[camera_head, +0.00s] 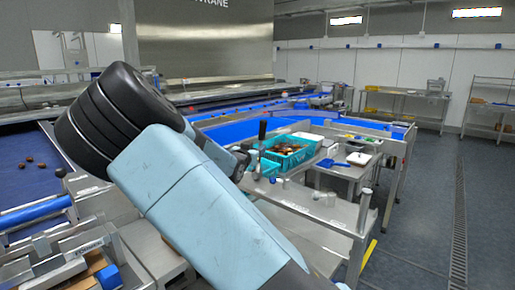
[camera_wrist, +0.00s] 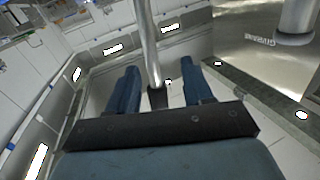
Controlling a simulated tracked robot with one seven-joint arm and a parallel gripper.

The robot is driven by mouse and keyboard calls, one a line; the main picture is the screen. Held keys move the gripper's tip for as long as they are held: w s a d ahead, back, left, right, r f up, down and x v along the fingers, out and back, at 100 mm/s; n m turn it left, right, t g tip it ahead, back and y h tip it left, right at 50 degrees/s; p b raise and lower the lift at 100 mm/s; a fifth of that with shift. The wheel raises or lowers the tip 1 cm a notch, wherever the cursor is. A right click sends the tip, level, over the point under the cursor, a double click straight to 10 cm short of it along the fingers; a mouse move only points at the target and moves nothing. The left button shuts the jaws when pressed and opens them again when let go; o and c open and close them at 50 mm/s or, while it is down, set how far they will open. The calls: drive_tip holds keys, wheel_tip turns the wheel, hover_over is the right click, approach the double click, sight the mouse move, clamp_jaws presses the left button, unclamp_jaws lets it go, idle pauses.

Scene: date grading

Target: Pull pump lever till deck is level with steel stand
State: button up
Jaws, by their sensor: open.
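My gripper (camera_wrist: 158,68) shows two blue fingers standing apart in the wrist view. A bare steel rod (camera_wrist: 148,42) runs down between them to a dark end near the palm, with gaps at both sides. I cannot tell whether this rod is the pump lever. In the head view, an upright black grip (camera_head: 262,129), possibly the lever's, stands just beyond my gripper, whose fingers are mostly hidden. A teal crate of dates (camera_head: 272,161) is right of it. I cannot clearly tell the deck from the steel stand, or compare their heights.
A steel table (camera_head: 310,212) with short posts lies in front of the crate. A small white table (camera_head: 346,171) with a blue item stands right of it. Blue conveyors (camera_head: 235,133) run behind. A dark blue belt with dates (camera_head: 22,177) is at left. Floor at right (camera_head: 425,190) is clear.

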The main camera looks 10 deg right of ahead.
drive_tip(key=v, duration=1)
drive_tip(key=s+d+f+n+g+y, duration=0.1)
drive_tip(key=s+d+f+g+y, duration=0.3)
drive_tip(key=f+y, duration=0.4)
drive_tip(key=s+d+r+n+g+y, duration=0.1)
drive_tip(key=s+r, duration=0.3)
drive_tip(key=s, duration=0.7)
drive_tip(key=s+d+r+n+g, duration=0.2)
drive_tip(key=s+r, duration=0.3)
drive_tip(key=s, duration=0.5)
drive_tip(key=s+d+r+n+g+y, duration=0.1)
drive_tip(key=s+r+n, duration=0.3)
drive_tip(key=s, duration=0.7)
drive_tip(key=shift+s+d+r+g+y, duration=0.25)
drive_tip(key=shift+s+r+g+y, duration=0.05)
drive_tip(key=shift+s+r+g, duration=0.1)
drive_tip(key=shift+s+d, duration=0.1)
drive_tip(key=shift+s, duration=0.35)
drive_tip(key=shift+c, duration=0.8)
